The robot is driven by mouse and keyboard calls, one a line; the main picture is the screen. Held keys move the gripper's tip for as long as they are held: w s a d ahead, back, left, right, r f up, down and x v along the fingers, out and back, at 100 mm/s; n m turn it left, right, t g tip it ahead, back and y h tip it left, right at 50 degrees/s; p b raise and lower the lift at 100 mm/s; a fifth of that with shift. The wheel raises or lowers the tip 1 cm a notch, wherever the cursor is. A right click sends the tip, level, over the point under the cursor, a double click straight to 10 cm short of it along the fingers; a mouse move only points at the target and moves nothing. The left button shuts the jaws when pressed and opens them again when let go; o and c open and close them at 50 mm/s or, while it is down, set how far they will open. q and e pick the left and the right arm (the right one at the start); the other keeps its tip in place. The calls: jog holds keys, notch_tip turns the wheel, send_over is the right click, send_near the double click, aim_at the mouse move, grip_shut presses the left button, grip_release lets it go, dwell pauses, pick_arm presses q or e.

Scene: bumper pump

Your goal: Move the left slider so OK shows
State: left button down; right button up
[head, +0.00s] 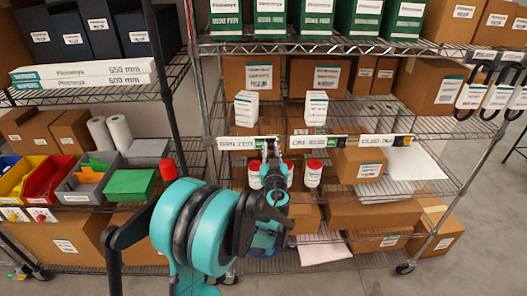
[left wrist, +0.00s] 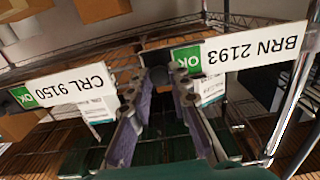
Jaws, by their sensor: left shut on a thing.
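The left slider is a dark knob (left wrist: 158,69) at the end of the white BRN 2193 label (left wrist: 265,50) on the shelf edge. A green patch with OK (left wrist: 187,60) shows between the knob and the printed code. My left gripper (left wrist: 168,84) is shut on the knob, its fingers on either side. In the head view the left gripper (head: 270,150) is at the right end of the left label (head: 237,143), covering the slider. My right gripper is not in view.
A third label (head: 372,140) is farther right. White jars with red lids (head: 313,174) stand behind and below the gripper. Boxes (head: 361,163) fill the wire shelves.

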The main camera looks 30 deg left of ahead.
pick_arm(q)
jog(key=c, duration=1.6)
grip_release()
jog(key=shift+d, duration=0.1)
jog(key=shift+o, duration=1)
jog(key=shift+w+d, duration=0.1)
jog(key=shift+w, duration=0.05)
jog(key=shift+s, duration=0.25)
jog(key=v, duration=1.1)
jog(key=shift+s+d, duration=0.15)
jog(key=shift+s, duration=0.1)
